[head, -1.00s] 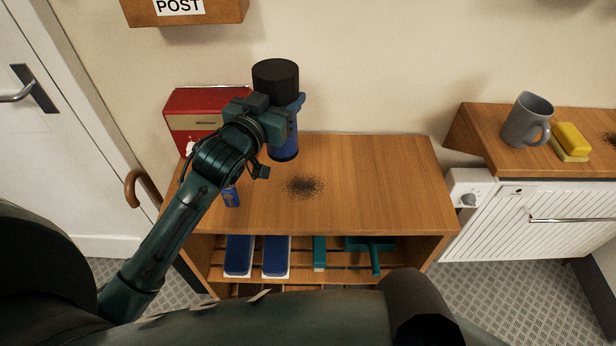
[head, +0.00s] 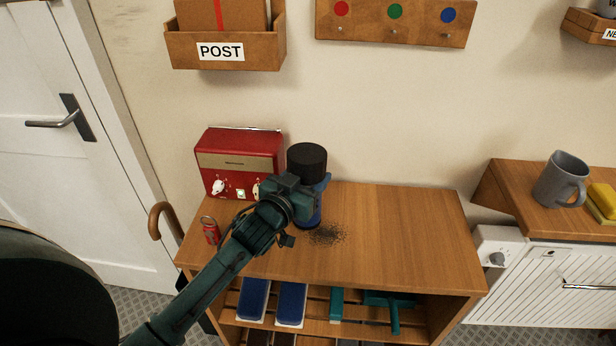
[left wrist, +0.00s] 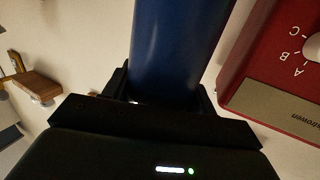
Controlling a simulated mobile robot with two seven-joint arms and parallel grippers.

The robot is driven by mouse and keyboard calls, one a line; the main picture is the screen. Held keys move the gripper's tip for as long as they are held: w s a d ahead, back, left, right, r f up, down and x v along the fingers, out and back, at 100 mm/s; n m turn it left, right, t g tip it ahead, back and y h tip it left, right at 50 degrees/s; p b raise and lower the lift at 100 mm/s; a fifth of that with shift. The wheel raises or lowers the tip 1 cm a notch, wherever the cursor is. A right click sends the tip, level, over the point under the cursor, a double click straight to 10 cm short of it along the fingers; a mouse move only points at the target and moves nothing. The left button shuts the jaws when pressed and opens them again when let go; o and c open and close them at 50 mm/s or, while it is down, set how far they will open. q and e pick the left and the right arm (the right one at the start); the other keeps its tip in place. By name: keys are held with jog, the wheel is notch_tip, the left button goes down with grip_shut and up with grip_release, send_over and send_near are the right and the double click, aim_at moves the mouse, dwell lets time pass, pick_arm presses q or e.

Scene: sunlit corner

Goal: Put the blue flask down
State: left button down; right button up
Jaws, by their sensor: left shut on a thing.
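The blue flask (head: 313,210) has a black cap (head: 307,160) and stands upright over the wooden shelf top (head: 400,225), right of the red radio. My left gripper (head: 306,190) is shut around its body from the left front. Its base is beside the dark speckled patch (head: 327,234); I cannot tell whether it touches the wood. In the left wrist view the blue body (left wrist: 178,45) is between the fingers. My right gripper is not in view.
The right part of the top is clear. A wooden post box (head: 225,50) hangs above. A grey mug (head: 562,180) stands on the right-hand shelf.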

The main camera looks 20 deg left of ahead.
pick_arm(q)
jog(key=shift+c, duration=2.3)
grip_release()
